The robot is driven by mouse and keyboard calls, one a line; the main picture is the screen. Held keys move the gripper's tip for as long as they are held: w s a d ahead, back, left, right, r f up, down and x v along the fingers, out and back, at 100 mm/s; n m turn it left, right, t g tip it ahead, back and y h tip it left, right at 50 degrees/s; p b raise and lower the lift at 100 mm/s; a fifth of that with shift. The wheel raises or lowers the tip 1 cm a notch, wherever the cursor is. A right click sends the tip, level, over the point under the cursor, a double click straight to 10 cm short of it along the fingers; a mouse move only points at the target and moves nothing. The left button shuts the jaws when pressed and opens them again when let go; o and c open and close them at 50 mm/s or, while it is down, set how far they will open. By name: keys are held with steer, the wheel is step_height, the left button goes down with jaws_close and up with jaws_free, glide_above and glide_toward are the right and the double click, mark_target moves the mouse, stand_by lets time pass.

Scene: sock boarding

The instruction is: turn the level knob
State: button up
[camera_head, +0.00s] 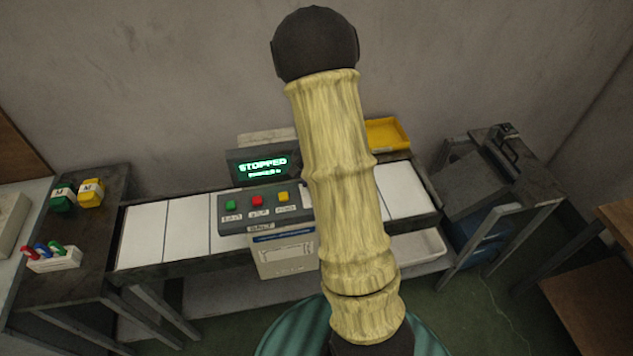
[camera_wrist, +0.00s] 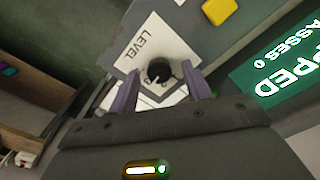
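The level knob (camera_wrist: 159,71) is a small black round knob in the wrist view, on a white plate marked LEVEL (camera_wrist: 141,52). My gripper (camera_wrist: 158,88) has two purple-grey fingers, spread apart with the knob showing in the gap between them. The fingers appear on either side of the knob in the picture; whether they touch it or are at its depth I cannot tell. In the head view my arm hides the knob and my gripper.
The control panel (camera_head: 243,223) has green, red and yellow buttons; the yellow button (camera_wrist: 219,10) also shows near the gripper. The display (camera_head: 262,167) reads STOPPED. A yellow tray (camera_head: 387,134) stands behind the conveyor (camera_head: 143,236). A dark table (camera_head: 80,250) with bottles stands left.

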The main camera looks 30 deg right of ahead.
step_height(320, 180, up, 17)
steer(key=b, duration=0.2)
steer(key=shift+r+b, duration=0.2)
steer(key=shift+b, duration=0.1)
stand_by(0.4)
steer(key=s+a+f+n+t, duration=0.2)
steer(key=s+a+f+n, duration=0.7)
steer(key=s+a, duration=0.3)
steer(key=shift+s+a+f+n+t, duration=0.15)
steer(key=shift+s+a+n+t, duration=0.2)
steer(key=shift+a+n, duration=0.4)
